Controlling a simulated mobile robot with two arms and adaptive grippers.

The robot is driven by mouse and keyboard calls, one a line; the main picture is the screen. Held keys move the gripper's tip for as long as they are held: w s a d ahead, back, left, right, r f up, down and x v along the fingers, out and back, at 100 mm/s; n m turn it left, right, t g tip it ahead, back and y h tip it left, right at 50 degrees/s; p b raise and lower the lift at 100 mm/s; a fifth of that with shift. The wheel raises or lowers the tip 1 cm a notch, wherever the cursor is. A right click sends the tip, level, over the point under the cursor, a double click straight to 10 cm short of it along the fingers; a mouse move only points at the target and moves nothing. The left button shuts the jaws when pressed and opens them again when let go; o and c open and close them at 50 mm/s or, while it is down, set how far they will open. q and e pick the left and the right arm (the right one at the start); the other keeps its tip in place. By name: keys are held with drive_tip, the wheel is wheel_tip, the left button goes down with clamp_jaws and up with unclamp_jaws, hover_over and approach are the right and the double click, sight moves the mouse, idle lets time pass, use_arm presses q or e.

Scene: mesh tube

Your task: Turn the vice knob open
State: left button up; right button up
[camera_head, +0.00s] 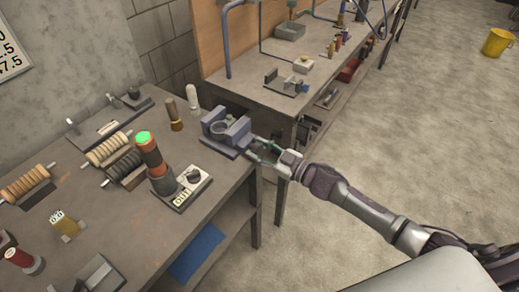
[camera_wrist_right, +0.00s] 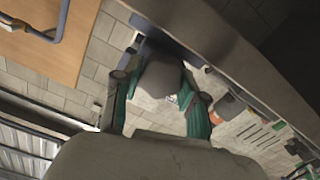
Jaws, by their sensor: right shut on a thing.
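The blue-grey vice (camera_head: 238,131) stands at the right end of the near workbench, its jaws apart with a round grey piece between them. My right gripper (camera_head: 257,150) reaches in from the right, at the vice's outer end just past the bench edge. In the right wrist view, its teal fingers (camera_wrist_right: 158,105) stand on both sides of the grey vice knob (camera_wrist_right: 160,76) and are shut on it. In the head view the knob is mostly hidden by the fingers, so its turn angle is unclear. My left gripper is in neither view.
The near workbench (camera_head: 110,222) carries a button post with a green top (camera_head: 145,138), a knob box (camera_head: 194,177), coils and small bottles. A second bench (camera_head: 262,92) stands behind. The floor to the right is open, with a yellow bucket (camera_head: 497,42) far off.

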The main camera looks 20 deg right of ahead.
drive_tip(key=o, duration=1.1)
drive_tip(key=shift+o, duration=0.2)
drive_tip(key=v, duration=1.2)
